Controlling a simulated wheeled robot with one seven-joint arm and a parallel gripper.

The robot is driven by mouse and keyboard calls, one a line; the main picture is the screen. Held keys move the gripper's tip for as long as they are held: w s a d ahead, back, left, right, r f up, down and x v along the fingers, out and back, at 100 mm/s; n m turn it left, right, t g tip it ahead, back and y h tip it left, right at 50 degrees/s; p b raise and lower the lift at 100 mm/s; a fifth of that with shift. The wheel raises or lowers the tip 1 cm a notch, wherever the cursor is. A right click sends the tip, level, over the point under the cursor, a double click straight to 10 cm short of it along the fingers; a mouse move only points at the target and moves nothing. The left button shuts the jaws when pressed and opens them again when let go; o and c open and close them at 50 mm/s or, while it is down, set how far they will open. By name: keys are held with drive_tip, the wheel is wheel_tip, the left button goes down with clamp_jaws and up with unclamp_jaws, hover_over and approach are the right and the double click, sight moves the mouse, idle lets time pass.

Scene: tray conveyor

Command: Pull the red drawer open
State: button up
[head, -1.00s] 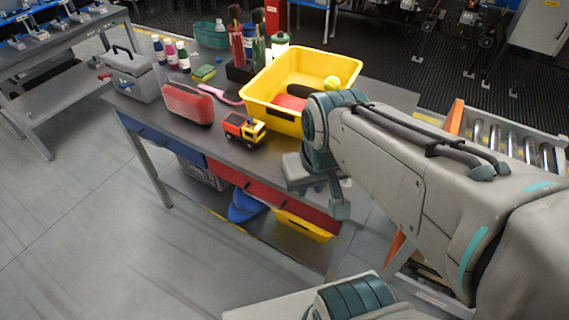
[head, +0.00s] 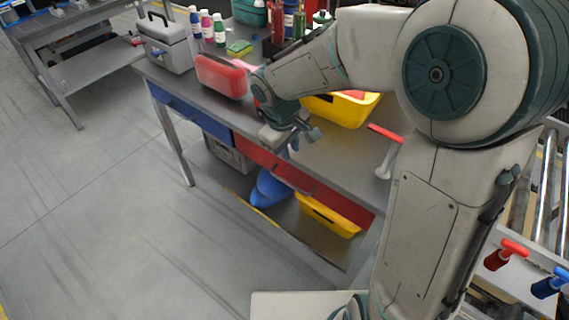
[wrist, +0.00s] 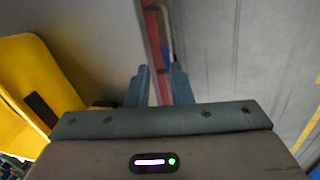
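The red drawer (head: 347,203) is in the front of the grey workbench, right of the blue drawer (head: 185,110). Its front looks flush with the bench. In the wrist view the red drawer front (wrist: 152,45) is a narrow strip beyond the fingers, with a pale handle bar (wrist: 167,32) along its side. My gripper (head: 302,140) is above the bench's front edge near the drawer's left part. In the wrist view my gripper (wrist: 160,88) has its two fingers apart, with nothing held between them. My gripper hides part of the drawer in the head view.
A yellow bin (head: 345,110), a red case (head: 220,76), a grey toolbox (head: 165,48) and a red-handled tool (head: 385,134) are on the benchtop. A yellow crate (head: 325,215) and a blue item (head: 268,190) sit below the drawer. The floor in front is clear.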

sight(285, 181)
drive_tip(key=shift+n, duration=0.6)
drive_tip(key=a+x, duration=0.1)
drive_tip(key=x, duration=0.4)
drive_tip(key=a+b+x, duration=0.1)
drive_tip(key=x, duration=0.4)
drive_tip(key=w+a+b+x, duration=0.1)
drive_tip(key=x, duration=0.5)
drive_tip(key=shift+a+f, duration=0.2)
drive_tip(key=shift+s, duration=0.1)
clamp_jaws()
